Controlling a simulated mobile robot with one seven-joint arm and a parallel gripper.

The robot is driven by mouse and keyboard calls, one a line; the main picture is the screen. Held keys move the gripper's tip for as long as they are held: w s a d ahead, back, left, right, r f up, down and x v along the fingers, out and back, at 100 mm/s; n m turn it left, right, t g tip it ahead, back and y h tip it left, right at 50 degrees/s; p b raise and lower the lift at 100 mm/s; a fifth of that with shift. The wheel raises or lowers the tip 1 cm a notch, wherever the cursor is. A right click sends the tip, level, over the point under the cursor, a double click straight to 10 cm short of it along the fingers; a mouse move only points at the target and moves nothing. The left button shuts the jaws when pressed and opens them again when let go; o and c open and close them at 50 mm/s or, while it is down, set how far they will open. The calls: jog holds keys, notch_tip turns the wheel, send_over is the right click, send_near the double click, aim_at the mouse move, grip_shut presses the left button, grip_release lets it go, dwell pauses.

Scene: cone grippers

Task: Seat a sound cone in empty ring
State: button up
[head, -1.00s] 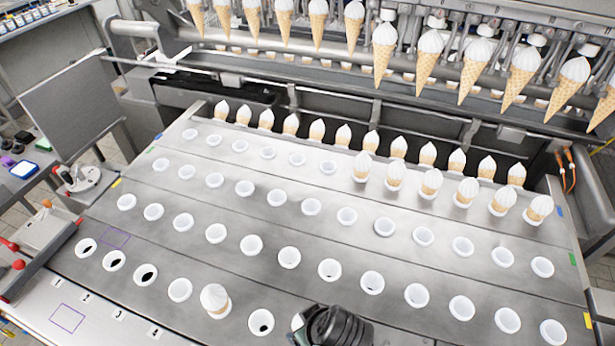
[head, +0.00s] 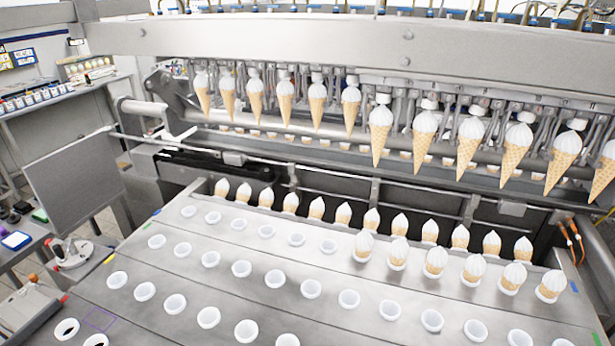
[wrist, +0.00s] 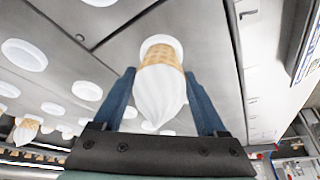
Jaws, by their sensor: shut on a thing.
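In the wrist view my gripper (wrist: 159,76) has its two blue fingers on either side of a cone (wrist: 158,98) with a white swirl top and tan waffle body, and is shut on it. The waffle end meets a white ring (wrist: 162,45) in the metal plate; how deep it sits in the ring cannot be told. My gripper is outside the head view. There, empty white rings (head: 275,277) fill the nearer rows of the plate (head: 330,318). Several cones stand upright in rings at the right, one of them a cone (head: 474,267).
A row of cones (head: 316,207) stands along the plate's back edge. More cones (head: 425,136) hang in the machine's grippers above and behind it. A grey panel (head: 75,180) stands at the left. Other empty rings (wrist: 24,54) show in the wrist view.

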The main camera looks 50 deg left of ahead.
jog(key=o, duration=0.8)
jog(key=shift+o, duration=0.2)
jog(key=b+v, duration=0.1)
jog(key=v, duration=1.2)
